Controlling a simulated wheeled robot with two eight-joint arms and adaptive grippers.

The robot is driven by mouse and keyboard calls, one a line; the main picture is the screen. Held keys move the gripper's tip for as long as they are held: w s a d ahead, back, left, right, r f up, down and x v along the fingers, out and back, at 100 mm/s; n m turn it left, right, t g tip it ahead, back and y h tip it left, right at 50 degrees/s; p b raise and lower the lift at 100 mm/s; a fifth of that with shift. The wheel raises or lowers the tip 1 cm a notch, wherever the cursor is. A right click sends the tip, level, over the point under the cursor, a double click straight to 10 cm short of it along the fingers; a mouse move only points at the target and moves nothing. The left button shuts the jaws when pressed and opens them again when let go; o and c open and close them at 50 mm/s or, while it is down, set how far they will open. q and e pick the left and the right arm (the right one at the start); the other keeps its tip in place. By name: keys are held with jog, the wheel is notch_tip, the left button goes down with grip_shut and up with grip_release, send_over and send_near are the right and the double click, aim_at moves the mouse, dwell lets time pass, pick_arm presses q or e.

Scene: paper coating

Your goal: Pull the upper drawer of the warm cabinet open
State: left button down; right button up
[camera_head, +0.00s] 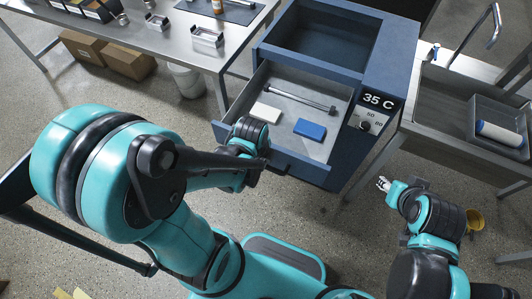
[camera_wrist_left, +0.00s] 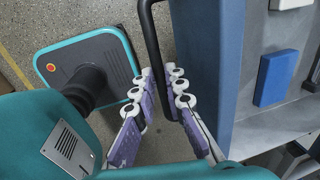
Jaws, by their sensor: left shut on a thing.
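The warm cabinet (camera_head: 376,65) is blue with a "35 C" display on its right front. A drawer (camera_head: 211,130) stands pulled out from it toward me, showing its grey inside. In it lie a white block (camera_head: 265,112), a blue block (camera_head: 310,129) and a metal rod (camera_head: 303,97). The blue block also shows in the left wrist view (camera_wrist_left: 274,78). My left gripper (camera_wrist_left: 162,82) is shut on the dark drawer handle (camera_wrist_left: 151,38) at the drawer's front; my arm mostly hides this in the head view. My right gripper (camera_head: 383,184) hangs apart, right of the drawer, too small to read.
A steel table (camera_head: 165,40) with metal holders stands at the left, boxes (camera_head: 105,53) and a white bucket (camera_head: 187,80) below it. A sink (camera_head: 450,100) stands at the right. A yellow item (camera_head: 475,219) is on the floor near my right arm.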

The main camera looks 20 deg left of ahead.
pick_arm(q)
jog(key=shift+s, duration=0.25)
jog(key=c, duration=1.6)
grip_release()
jog(key=r, duration=0.4)
jog(key=s+r, duration=0.1)
jog(key=r, duration=0.3)
jog(key=s+r, duration=0.1)
jog(key=r, duration=0.2)
jog(key=shift+s+r, duration=0.1)
jog(key=shift+r, duration=0.3)
jog(key=w+r+n+t, duration=0.1)
jog(key=n, duration=0.5)
jog(key=r+n+t, duration=0.1)
jog(key=n+t, duration=0.1)
jog(key=n, duration=0.4)
jog(key=w+r+n+t, duration=0.1)
jog(key=n+t, duration=0.1)
jog(key=n, duration=0.4)
jog(key=shift+w+d+r, duration=0.15)
jog(key=shift+w+r, duration=0.05)
jog(key=shift+w, duration=0.1)
